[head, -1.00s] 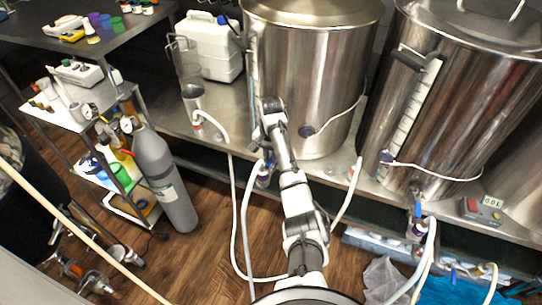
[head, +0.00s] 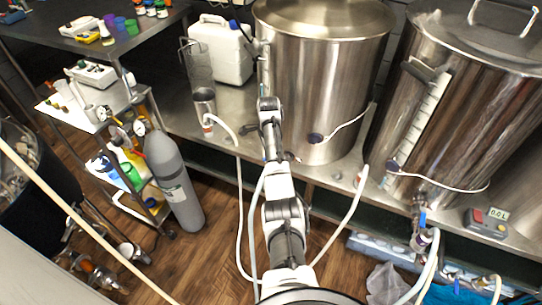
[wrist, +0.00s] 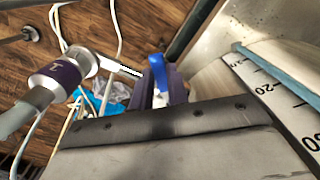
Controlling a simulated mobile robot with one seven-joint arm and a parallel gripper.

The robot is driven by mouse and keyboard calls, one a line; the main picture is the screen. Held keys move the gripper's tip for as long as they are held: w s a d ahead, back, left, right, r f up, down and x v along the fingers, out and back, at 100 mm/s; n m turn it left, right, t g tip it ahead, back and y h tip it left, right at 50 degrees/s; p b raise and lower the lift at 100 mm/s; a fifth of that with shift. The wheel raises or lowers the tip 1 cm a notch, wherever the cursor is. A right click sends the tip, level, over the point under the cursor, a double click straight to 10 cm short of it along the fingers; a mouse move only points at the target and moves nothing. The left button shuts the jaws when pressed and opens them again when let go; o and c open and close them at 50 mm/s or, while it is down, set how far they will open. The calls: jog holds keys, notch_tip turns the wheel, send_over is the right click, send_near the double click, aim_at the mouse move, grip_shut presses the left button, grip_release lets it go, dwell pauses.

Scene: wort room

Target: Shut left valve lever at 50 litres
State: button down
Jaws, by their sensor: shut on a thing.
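The left valve's blue lever (wrist: 157,66) shows in the wrist view between the dark fingers of my gripper (wrist: 161,84), which is shut on it. The left steel kettle (head: 322,85) stands beyond my arm in the head view. In that view my arm hides the lever and fingertips.
The right kettle (head: 460,110) has its own valve with a blue handle (head: 422,216). A small box with a display (head: 498,213), apparently reading 00L, sits on the bench at right. A grey gas cylinder (head: 174,180) stands at left. White hoses (head: 340,232) hang around my arm.

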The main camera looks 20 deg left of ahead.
jog(key=shift+w+a+m+b, duration=0.25)
jog(key=shift+w+m+b, duration=0.65)
jog(key=shift+m, duration=0.55)
jog(key=shift+w+a+m+b, duration=0.25)
jog(key=shift+w+m+b, duration=0.5)
jog(key=shift+m+b, duration=0.6)
jog(key=shift+w+a+m+b, duration=0.25)
jog(key=shift+w+m+b, duration=0.55)
jog(key=shift+m, duration=0.8)
jog(key=c, duration=1.4)
grip_release()
jog(key=shift+o, duration=0.2)
notch_tip(320, 180, up, 14)
jog(key=b, duration=0.1)
jog(key=shift+f, duration=0.1)
